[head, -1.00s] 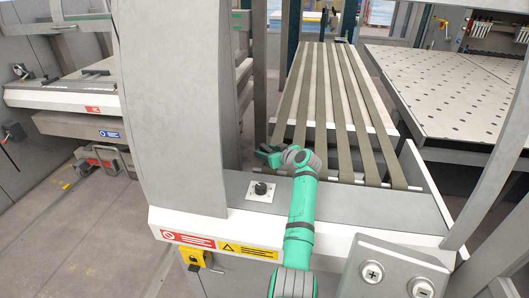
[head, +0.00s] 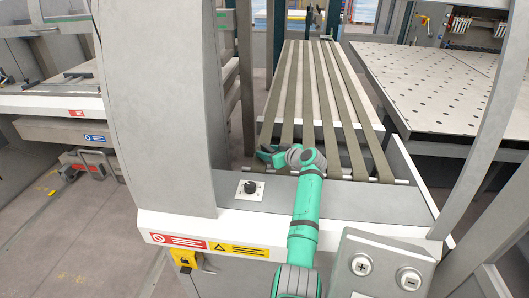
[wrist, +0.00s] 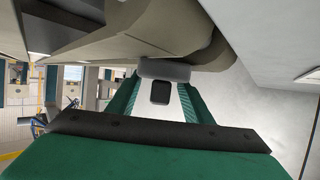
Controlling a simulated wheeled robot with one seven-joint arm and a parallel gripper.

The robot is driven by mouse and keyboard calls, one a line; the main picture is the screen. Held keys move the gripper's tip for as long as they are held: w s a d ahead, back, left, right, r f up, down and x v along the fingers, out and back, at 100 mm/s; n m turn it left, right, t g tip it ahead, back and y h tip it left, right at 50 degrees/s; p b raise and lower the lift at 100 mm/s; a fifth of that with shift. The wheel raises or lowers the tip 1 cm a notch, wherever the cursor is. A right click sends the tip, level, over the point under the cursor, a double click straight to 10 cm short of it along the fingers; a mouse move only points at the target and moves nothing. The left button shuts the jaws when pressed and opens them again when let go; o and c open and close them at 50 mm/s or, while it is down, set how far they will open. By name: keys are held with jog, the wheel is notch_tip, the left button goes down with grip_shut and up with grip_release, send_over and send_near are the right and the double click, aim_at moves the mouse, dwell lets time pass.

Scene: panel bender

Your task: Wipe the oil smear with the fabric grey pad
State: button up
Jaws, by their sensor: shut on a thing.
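My gripper (wrist: 162,80) is shut on a grey pad (wrist: 165,69), which shows between the tips of its two green fingers in the wrist view. The pad is close to a curved grey-beige surface (wrist: 115,57) at the top of that view; I cannot tell whether they touch. In the head view my gripper (head: 268,153) is small, over the far edge of the grey machine ledge (head: 345,202), near the belt strips. The pad is not clear there. I cannot make out the oil smear in either view.
A broad grey upright (head: 155,105) stands left of my arm. A black knob (head: 250,187) sits on the ledge. A grey box with plus and minus buttons (head: 384,268) is at front right. The belt table (head: 310,85) and perforated table (head: 440,90) lie beyond.

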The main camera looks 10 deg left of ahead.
aim_at(256, 148)
jog(key=shift+w, duration=1.35)
jog(key=shift+s+a+f, duration=0.1)
jog(key=shift+a, duration=3.15)
jog(key=shift+w, duration=1.4)
jog(key=shift+d, duration=0.15)
jog(key=shift+w+d, duration=0.1)
jog(key=shift+d, duration=3)
